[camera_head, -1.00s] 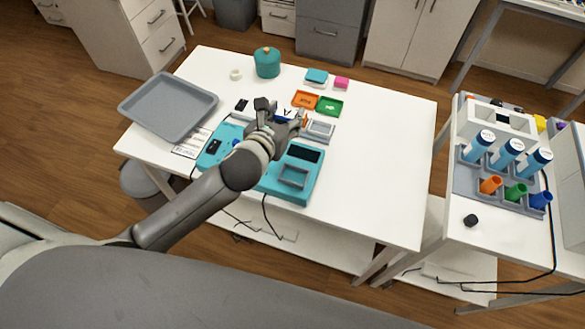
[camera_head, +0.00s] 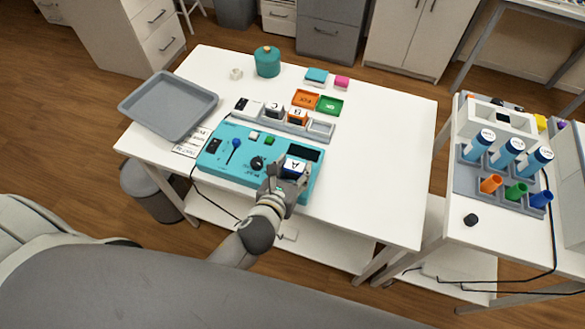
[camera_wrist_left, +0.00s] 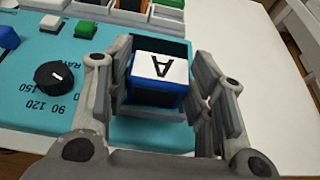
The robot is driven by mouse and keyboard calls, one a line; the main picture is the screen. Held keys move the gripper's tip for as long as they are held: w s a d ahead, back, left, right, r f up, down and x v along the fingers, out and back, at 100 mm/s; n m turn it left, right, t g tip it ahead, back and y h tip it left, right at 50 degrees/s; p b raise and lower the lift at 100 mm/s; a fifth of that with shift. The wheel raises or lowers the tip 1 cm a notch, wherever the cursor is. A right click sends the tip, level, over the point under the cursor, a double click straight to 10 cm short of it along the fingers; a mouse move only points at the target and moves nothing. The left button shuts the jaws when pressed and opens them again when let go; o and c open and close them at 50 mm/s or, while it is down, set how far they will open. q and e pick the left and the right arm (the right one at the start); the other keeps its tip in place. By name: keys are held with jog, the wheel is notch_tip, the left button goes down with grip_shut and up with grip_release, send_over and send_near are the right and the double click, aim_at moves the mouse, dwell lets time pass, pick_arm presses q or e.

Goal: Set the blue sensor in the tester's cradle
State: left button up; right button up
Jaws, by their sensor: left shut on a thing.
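The blue sensor (camera_head: 293,166), a small block with a white top marked A, is between the fingers of my left gripper (camera_head: 288,174), which is shut on it. It also shows in the left wrist view (camera_wrist_left: 158,78), upright, with a finger on each side. The teal tester (camera_head: 222,160) lies on the white table, with a dark knob, switches and a dark display. The sensor is at the tester's cradle, at the right end below the display. The fingers and sensor hide most of the cradle, so I cannot tell whether the sensor touches its floor. My right gripper is out of view.
Behind the tester, a grey rack (camera_head: 321,129) holds blocks marked C (camera_head: 273,109) and B (camera_head: 297,116). A large grey tray (camera_head: 170,106) is at left. The table's right side is clear.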

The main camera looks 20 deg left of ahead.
pick_arm(q)
jog(key=shift+f, duration=0.1)
jog(key=o, duration=1.1)
jog(key=shift+c, duration=0.2)
jog(key=b+v, duration=0.1)
jog(key=v, duration=1.1)
jog(key=shift+r, duration=0.2)
jog(key=shift+f, duration=0.1)
